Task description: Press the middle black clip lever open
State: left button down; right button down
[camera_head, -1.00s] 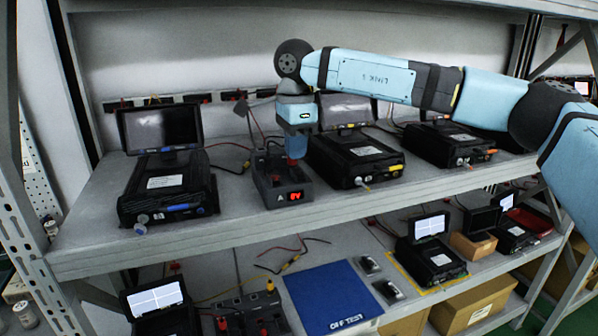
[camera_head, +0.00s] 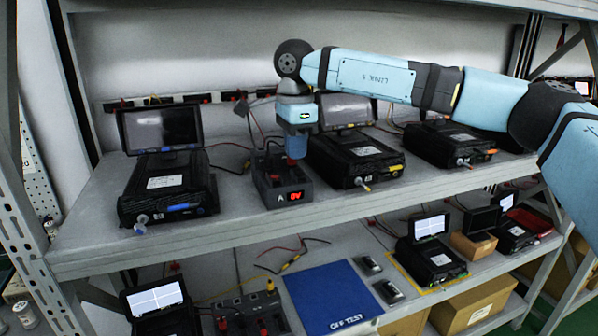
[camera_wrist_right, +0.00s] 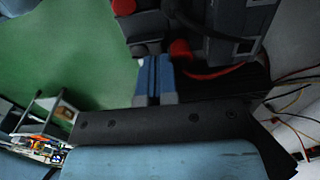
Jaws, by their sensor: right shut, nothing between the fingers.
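In the right wrist view the blue fingers (camera_wrist_right: 153,78) are together and empty. They are close to a red knob (camera_wrist_right: 181,51) and the dark grey box parts (camera_wrist_right: 235,45). I cannot clearly make out the middle black clip lever; my gripper covers part of the box top. My left gripper is not in view.
A black device with a screen (camera_head: 165,185) stands left of the box. Another black device (camera_head: 355,158) stands close on its right, and a third (camera_head: 450,143) farther right. Loose cables lie behind the box. The lower shelf holds a blue mat (camera_head: 330,295) and more devices.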

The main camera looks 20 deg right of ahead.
jog(key=shift+f+b, duration=0.5)
jog(key=shift+f, duration=0.65)
dwell(0.6)
jog(key=shift+s, duration=0.1)
jog(key=shift+r+p, duration=0.7)
jog(key=shift+r, duration=0.15)
jog(key=shift+r+p, duration=1)
jog(key=shift+r, duration=0.7)
jog(key=shift+f, duration=0.1)
